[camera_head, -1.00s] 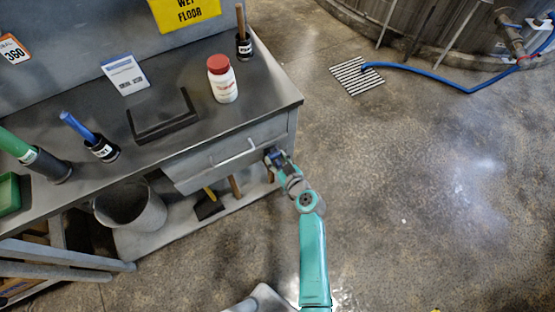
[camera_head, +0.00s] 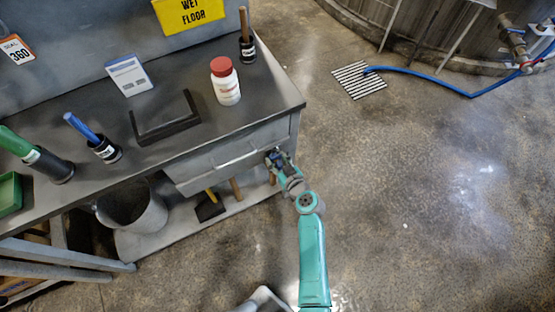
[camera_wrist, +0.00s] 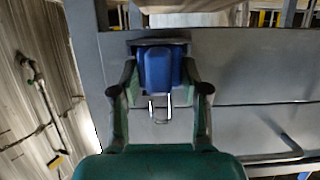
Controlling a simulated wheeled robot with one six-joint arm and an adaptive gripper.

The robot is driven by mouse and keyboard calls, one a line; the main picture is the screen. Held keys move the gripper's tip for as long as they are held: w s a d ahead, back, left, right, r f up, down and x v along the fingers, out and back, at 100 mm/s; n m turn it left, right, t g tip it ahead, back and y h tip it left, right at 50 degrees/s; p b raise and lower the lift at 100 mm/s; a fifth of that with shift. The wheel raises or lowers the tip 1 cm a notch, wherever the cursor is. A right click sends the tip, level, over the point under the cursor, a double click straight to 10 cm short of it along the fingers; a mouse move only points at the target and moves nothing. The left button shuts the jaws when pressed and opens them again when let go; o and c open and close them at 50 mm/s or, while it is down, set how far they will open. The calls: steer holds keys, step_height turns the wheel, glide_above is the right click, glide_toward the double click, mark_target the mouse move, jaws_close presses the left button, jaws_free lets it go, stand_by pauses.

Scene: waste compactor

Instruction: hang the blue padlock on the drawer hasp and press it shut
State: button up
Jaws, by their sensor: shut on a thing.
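The blue padlock (camera_wrist: 160,70) sits between the two fingers of my gripper (camera_wrist: 160,82) in the wrist view. My gripper is shut on its body. Its pale U-shaped shackle (camera_wrist: 168,106) points toward the bottom of the wrist picture, against the grey drawer front (camera_wrist: 238,75). I cannot tell whether the shackle passes through the hasp, or make out the hasp apart from the padlock. In the head view my gripper (camera_head: 274,158) is at the right end of the drawer front (camera_head: 212,168), right of its handle (camera_head: 240,157). The padlock is barely visible there.
The bench top (camera_head: 265,95) holds a white bottle with a red lid (camera_head: 225,82), a black bracket (camera_head: 165,122) and several tools in holders. A bucket (camera_head: 132,210) stands under the bench. The floor to the right (camera_head: 400,170) is largely clear.

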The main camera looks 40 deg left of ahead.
steer(key=o, duration=1.2)
steer(key=shift+f, duration=0.1)
steer(key=shift+c, duration=0.4)
steer(key=shift+v, duration=3.55)
